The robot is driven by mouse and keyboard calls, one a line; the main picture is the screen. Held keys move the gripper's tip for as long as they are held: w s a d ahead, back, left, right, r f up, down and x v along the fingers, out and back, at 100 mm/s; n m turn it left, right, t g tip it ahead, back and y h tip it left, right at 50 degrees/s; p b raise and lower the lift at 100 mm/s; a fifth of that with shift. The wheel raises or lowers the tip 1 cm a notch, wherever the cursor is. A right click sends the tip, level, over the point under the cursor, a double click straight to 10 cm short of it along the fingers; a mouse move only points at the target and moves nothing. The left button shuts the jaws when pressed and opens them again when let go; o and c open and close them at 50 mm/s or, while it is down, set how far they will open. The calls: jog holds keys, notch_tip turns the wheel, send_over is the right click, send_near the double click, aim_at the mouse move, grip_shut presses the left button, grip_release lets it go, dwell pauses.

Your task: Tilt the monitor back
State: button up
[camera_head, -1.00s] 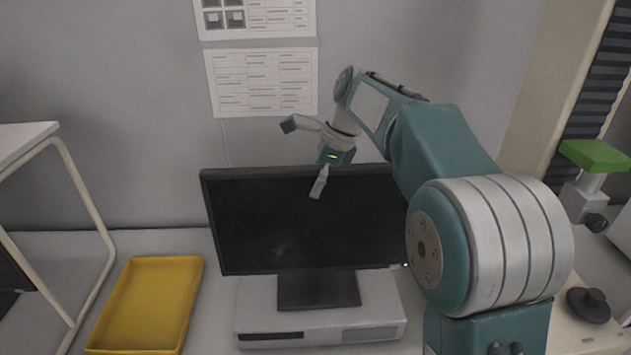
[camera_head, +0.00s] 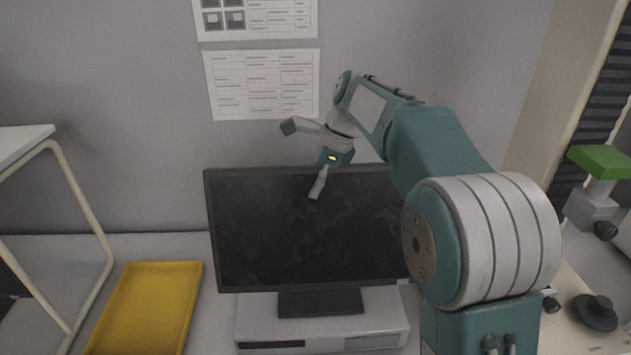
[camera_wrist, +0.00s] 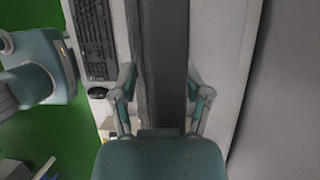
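The black monitor (camera_head: 300,235) stands on a light grey box-shaped unit (camera_head: 255,325), its screen facing me and leaning back. My gripper (camera_head: 302,160) is at the monitor's top edge, with one finger in front of the screen and the other finger higher up at the left. In the wrist view my gripper (camera_wrist: 163,100) is open, its fingers apart on either side of the monitor's top (camera_wrist: 172,60). I cannot tell whether a finger touches it. My arm hides the monitor's right side in the head view.
A yellow tray (camera_head: 145,310) lies left of the monitor, beside a white-topped frame stand (camera_head: 20,140). A wall with paper sheets (camera_head: 262,85) is behind. A green-topped device (camera_head: 602,160) stands at right. The wrist view shows a keyboard (camera_wrist: 95,35) and mouse (camera_wrist: 98,93).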

jog(key=shift+a, duration=0.1)
jog(key=shift+r, duration=0.1)
jog(key=v, duration=1.1)
jog(key=shift+w+r, duration=0.15)
jog(key=shift+r, duration=0.2)
